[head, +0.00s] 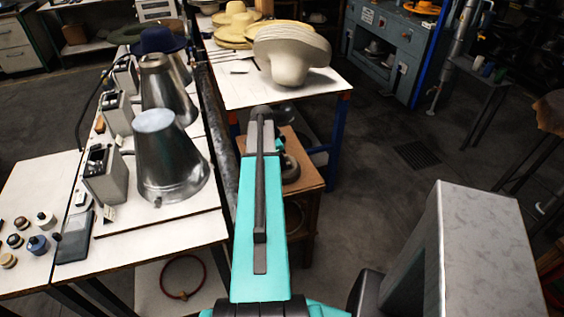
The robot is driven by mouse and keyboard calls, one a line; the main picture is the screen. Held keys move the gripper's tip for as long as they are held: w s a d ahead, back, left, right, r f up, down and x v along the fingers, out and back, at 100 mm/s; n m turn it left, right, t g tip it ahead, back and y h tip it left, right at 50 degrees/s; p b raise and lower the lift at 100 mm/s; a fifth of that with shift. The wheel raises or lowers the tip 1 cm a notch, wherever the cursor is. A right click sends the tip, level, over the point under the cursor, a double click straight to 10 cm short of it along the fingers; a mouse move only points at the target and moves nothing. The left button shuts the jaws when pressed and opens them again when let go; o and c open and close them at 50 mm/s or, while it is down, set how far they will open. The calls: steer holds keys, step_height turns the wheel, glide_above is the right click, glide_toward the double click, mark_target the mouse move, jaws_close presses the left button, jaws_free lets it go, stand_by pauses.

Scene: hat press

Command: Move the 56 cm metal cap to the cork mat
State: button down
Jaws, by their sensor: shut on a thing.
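A shiny metal cap with a flared bottom and pale round top (165,150) stands upright on the white table at the left. A second similar metal cap (165,88) stands behind it. More metal shows beneath a dark blue hat (158,41) farther back. Size labels are too small to read, so I cannot tell which is the 56 cm one. I cannot make out the cork mat. My turquoise arm stretches forward through the middle and hides what is behind it. My gripper and anything in it are not visible.
Grey control boxes (105,177) line the left table, with small jars (38,244) at its near end. A cream hat (288,58) sits on the far white table (240,93). A brown wooden stand (304,174) is beside my arm. Open floor lies to the right.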

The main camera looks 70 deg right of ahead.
steer(key=shift+s+f, duration=0.1)
stand_by(0.5)
stand_by(0.3)
steer(key=c, duration=1.6)
jaws_free()
steer(key=shift+c, duration=0.2)
steer(key=shift+f, duration=0.1)
steer(key=d+p+v, duration=0.1)
steer(key=p+v, duration=0.1)
steer(key=v, duration=0.5)
steer(key=shift+s+a+r+p, duration=0.25)
steer(key=shift+s+r+p, duration=0.05)
steer(key=shift+r+p, duration=0.05)
